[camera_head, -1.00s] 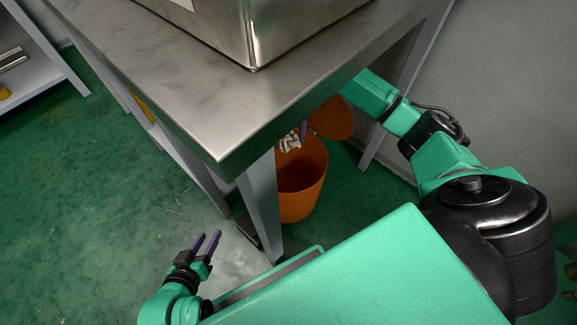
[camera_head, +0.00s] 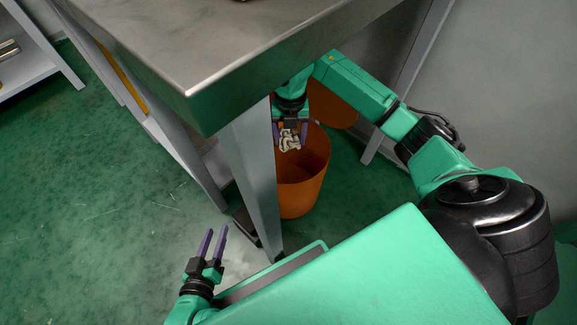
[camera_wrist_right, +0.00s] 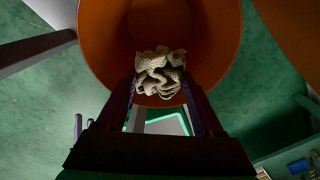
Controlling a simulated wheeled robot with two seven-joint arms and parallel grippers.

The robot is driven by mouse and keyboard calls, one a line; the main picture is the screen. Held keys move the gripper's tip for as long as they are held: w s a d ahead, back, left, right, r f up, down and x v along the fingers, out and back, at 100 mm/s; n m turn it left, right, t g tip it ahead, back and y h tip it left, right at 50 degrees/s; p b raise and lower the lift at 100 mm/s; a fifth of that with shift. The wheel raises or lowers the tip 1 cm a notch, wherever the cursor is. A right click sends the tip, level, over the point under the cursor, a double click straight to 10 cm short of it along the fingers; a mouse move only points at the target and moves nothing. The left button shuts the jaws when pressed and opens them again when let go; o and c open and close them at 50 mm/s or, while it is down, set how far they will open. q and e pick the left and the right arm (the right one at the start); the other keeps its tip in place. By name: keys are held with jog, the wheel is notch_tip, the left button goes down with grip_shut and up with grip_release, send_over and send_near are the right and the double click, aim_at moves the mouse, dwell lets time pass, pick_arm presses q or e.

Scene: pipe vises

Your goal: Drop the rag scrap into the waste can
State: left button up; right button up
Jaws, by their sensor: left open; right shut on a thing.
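The rag scrap (camera_head: 290,140) is a crumpled, cream-coloured cloth. My right gripper (camera_head: 290,132) is shut on it and holds it over the mouth of the waste can, near the rim on the table-leg side. The waste can (camera_head: 304,188) is an orange round bin standing on the floor beside the table leg. In the right wrist view the rag (camera_wrist_right: 160,74) sits between the two fingers, against the open inside of the can (camera_wrist_right: 215,40). My left gripper (camera_head: 213,243) is open and empty, low over the floor at the left of the leg.
The steel table (camera_head: 230,60) overhangs the can, and its grey leg (camera_head: 252,175) stands just left of it. An orange lid-like panel (camera_head: 333,106) is behind the can. The green floor (camera_head: 110,190) at left is clear. A shelf (camera_head: 35,75) stands at far left.

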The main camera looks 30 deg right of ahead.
jog(key=o, duration=1.3)
pick_arm(q)
jog(key=shift+g, duration=0.4)
notch_tip(320, 180, up, 5)
jog(key=p, duration=0.4)
jog(key=shift+a+f, duration=0.1)
pick_arm(e)
notch_tip(320, 180, up, 12)
pick_arm(q)
jog(key=shift+s, duration=0.1)
